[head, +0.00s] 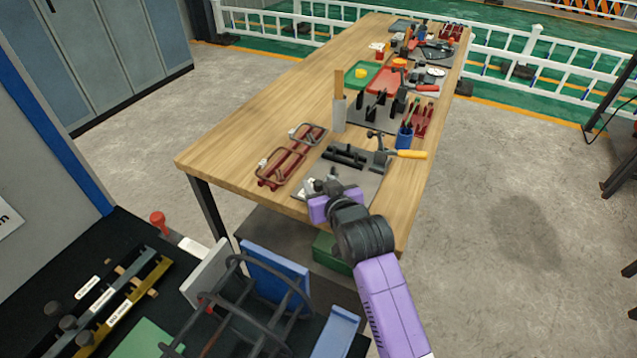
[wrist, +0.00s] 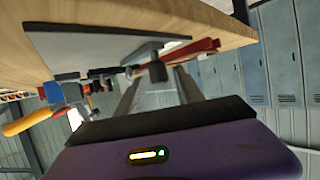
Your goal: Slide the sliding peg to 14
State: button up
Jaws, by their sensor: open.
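I cannot surely pick out the sliding peg, and no mark 14 is readable. At the lower left of the head view, two rails, one grey (head: 108,292) and one yellow (head: 125,308), carry white labels, dark knobs and small tan pegs; the label text is too small to read. My gripper (head: 325,187) is open at the near end of the wooden table, beside a grey plate (head: 366,188), far to the right of the rails. In the wrist view its purple body (wrist: 200,150) fills the bottom and nothing shows held.
The wooden table (head: 240,135) carries red racks with bent bars (head: 293,157), a yellow-handled tool (head: 410,154), a blue cup (head: 404,138) and trays. A wire frame (head: 245,300) and blue panels (head: 275,272) stand between the rails and my arm. Open floor lies right.

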jog(key=shift+v, duration=3.15)
